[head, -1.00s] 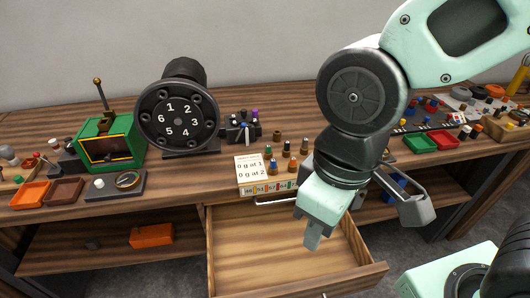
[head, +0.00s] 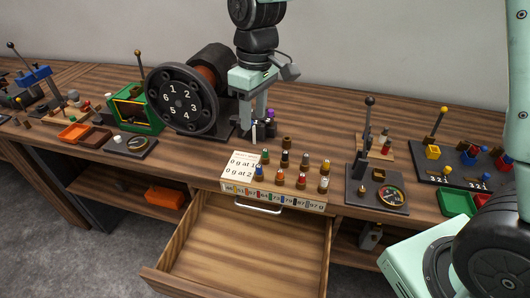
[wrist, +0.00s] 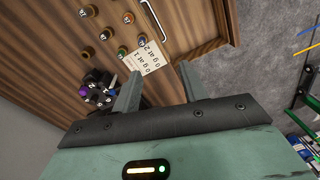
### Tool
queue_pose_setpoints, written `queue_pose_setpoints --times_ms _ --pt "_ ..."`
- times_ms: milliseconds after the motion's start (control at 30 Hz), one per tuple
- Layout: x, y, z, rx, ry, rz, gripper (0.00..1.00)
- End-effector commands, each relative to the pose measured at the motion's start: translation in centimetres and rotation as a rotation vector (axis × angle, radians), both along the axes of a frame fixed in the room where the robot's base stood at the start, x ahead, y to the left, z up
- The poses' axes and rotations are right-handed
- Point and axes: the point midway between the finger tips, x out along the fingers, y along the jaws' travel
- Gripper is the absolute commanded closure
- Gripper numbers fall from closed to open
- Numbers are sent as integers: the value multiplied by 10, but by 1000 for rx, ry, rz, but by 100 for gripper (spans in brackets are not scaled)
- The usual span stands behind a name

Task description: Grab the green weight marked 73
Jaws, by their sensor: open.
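A small weight with a green top (head: 265,156) stands on the worktop beside the white card, at the left of the back part of the weight group. Its green top also shows in the wrist view (wrist: 122,52); its number is too small to read. My gripper (head: 257,126) is open and empty, pointing down behind and left of the weights, just right of the numbered dial. In the wrist view the two fingers (wrist: 158,76) are apart with nothing between them.
The numbered dial drum (head: 180,100) stands close left of my gripper. A small black stand with coloured knobs (wrist: 98,88) is near the fingers. Other weights (head: 300,181) crowd the green one. A drawer (head: 245,245) hangs open in front. A black gauge stand (head: 377,192) is at right.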

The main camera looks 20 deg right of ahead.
Motion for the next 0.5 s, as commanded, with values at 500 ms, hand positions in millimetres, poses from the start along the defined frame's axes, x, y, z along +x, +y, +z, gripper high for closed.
queue_pose_setpoints --times_ms 500 --pt "100 -59 -53 -63 -4 8 57"
